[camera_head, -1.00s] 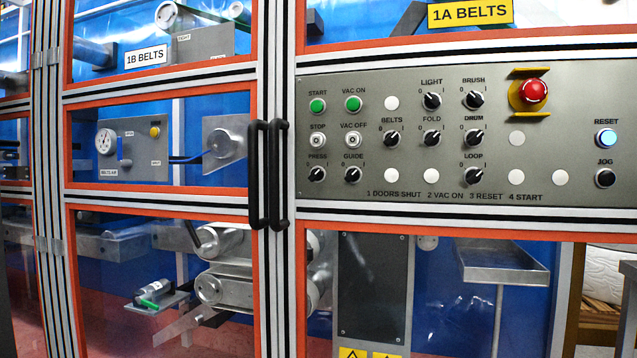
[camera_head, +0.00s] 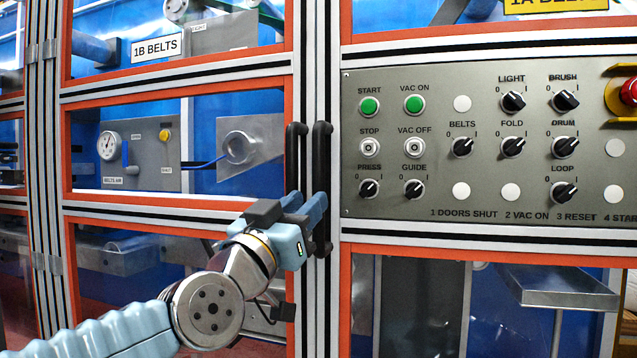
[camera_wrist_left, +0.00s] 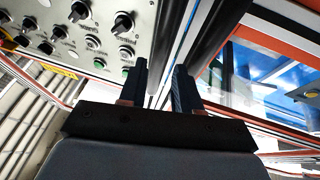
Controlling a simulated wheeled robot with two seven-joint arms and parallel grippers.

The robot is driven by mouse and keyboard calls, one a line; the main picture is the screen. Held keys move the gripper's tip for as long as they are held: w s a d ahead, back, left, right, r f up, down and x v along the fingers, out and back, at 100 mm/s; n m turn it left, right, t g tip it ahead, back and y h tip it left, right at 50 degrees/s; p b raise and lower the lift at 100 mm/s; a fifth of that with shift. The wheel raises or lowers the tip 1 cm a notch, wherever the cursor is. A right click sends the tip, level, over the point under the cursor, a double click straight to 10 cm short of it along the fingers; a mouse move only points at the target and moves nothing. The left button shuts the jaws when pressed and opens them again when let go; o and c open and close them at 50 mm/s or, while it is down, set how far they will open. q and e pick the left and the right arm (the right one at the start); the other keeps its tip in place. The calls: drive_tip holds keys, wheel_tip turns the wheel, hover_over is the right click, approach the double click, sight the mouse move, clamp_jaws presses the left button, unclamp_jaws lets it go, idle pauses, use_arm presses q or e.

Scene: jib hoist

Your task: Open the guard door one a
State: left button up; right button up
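Guard door one a is the orange-framed door on the right, with the yellow "1A BELTS" sign (camera_head: 555,5) and the control panel (camera_head: 440,110). Its long black vertical handle (camera_head: 321,155) stands beside the similar black handle (camera_head: 295,150) of the 1B door. Both doors look shut. My left gripper (camera_head: 307,205) is at the lower part of the handles, its fingertips overlapping the 1A handle in the head view. In the left wrist view, the two dark fingers (camera_wrist_left: 162,85) are apart, with a dark bar running between them. Contact cannot be told. My right gripper is not in view.
The panel's knobs and buttons lie just right of the handles, with the red emergency stop (camera_head: 628,92) at the right edge. The "1B BELTS" sign (camera_head: 157,48) and a gauge (camera_head: 110,146) show on the left. Metal posts stand between the doors.

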use_arm(q)
drive_tip(key=p+x, duration=0.1)
drive_tip(key=x, duration=0.4)
drive_tip(key=shift+c, duration=0.4)
clamp_jaws()
